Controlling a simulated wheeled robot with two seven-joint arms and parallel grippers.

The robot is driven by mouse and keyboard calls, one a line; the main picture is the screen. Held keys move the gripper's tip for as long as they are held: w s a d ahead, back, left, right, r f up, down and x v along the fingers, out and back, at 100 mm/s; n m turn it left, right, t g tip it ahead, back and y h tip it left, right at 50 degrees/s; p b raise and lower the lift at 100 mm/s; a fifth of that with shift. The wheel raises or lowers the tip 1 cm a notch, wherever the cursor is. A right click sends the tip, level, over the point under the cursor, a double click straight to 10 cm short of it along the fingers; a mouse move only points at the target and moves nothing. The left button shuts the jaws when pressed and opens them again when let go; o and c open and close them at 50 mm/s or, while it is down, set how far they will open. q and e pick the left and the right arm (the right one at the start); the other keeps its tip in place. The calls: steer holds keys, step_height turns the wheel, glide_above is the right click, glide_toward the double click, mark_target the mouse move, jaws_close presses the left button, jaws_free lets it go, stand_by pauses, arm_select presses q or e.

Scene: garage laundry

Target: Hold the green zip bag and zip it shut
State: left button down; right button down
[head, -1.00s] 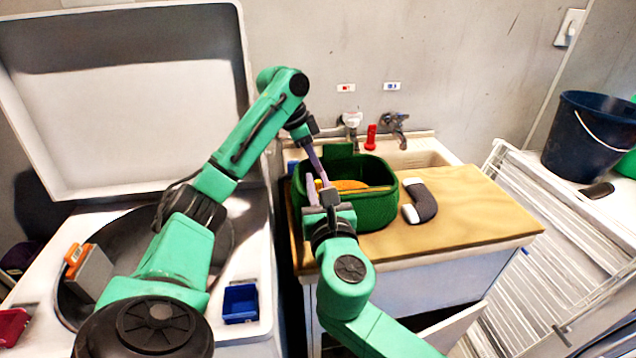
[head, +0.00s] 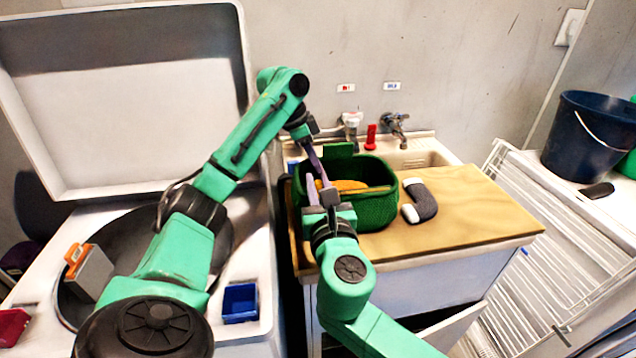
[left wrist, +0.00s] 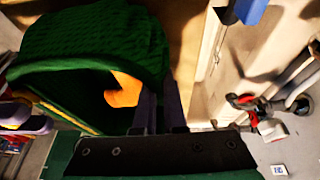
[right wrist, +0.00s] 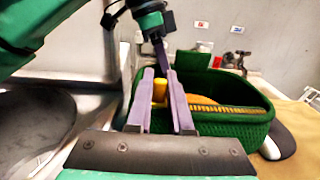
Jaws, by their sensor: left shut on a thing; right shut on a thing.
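The green zip bag (head: 376,213) stands on the wooden counter top beside the sink. Its top is open, with a yellow-orange zip line along the rim and something orange inside; it also shows in the left wrist view (left wrist: 95,45) and right wrist view (right wrist: 232,122). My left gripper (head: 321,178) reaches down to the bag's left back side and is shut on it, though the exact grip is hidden. My right gripper (right wrist: 163,100) is at the bag's left front end, shut on a small yellow piece that looks like the zip pull (right wrist: 159,88).
A dark grey and white sock-like thing (head: 424,203) lies right of the bag on the counter (head: 470,215). The sink (head: 430,155) with taps is behind. An open washer lid (head: 125,110) stands left; a drying rack (head: 580,230) and dark bucket (head: 588,135) stand right.

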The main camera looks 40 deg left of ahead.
mark_target(388, 189)
stand_by(0.5)
steer(key=w+d, duration=0.6)
steer(key=w, duration=0.1)
steer(key=w+d, duration=0.3)
steer(key=w, duration=0.1)
steer(key=shift+w+d, duration=0.1)
steer(key=shift+w, duration=0.05)
steer(key=c, duration=0.8)
jaws_free()
arm_select(q)
steer(key=c, duration=0.9)
jaws_free()
arm_select(e)
steer(key=v, duration=1.2)
arm_select(q)
steer(key=shift+r, duration=0.1)
